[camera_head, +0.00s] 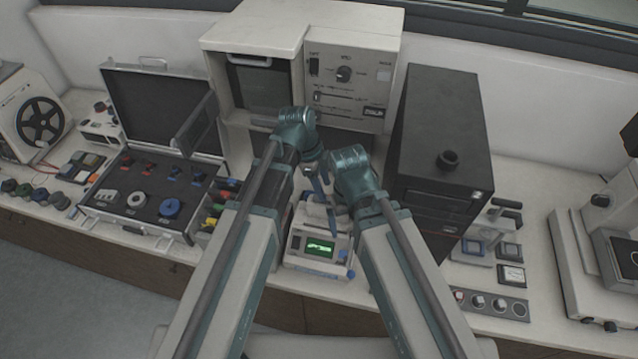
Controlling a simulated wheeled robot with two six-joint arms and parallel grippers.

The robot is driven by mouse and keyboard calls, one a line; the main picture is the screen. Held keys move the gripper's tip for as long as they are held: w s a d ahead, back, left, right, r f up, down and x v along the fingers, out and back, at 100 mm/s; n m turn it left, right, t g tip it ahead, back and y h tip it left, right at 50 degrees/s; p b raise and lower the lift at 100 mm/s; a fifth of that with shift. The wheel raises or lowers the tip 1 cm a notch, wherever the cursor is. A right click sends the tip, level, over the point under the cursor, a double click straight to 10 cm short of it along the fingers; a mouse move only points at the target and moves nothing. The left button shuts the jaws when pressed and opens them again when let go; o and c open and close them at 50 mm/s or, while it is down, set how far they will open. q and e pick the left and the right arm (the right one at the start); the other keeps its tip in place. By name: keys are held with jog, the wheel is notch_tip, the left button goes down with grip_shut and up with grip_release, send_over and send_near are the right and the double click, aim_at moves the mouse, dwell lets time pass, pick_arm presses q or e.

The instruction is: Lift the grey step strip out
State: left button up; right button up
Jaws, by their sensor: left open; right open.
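I cannot make out the grey step strip for certain. A small white device with a lit green screen (320,247) stands at the bench front, between my forearms. Its upper part is partly covered by my grippers, and anything lying in it there is hidden or too small to tell. My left gripper (316,178) is open and points down behind and above the device. My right gripper (331,208) is open, lower and close over the device's top. I see nothing held in either gripper, and I cannot tell whether either touches the device.
A large beige cabinet with a knob (344,74) stands behind. A black box-shaped unit (440,95) stands close on the right. An open case with foam (150,190) lies left. A grey strip-shaped holder with round pieces (490,304) lies at the front right.

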aim_at(328, 198)
pick_arm(q)
jog(key=b+x, duration=0.3)
jog(key=x, duration=0.1)
jog(key=shift+f, duration=0.15)
grip_shut()
dwell(0.5)
dwell(1.3)
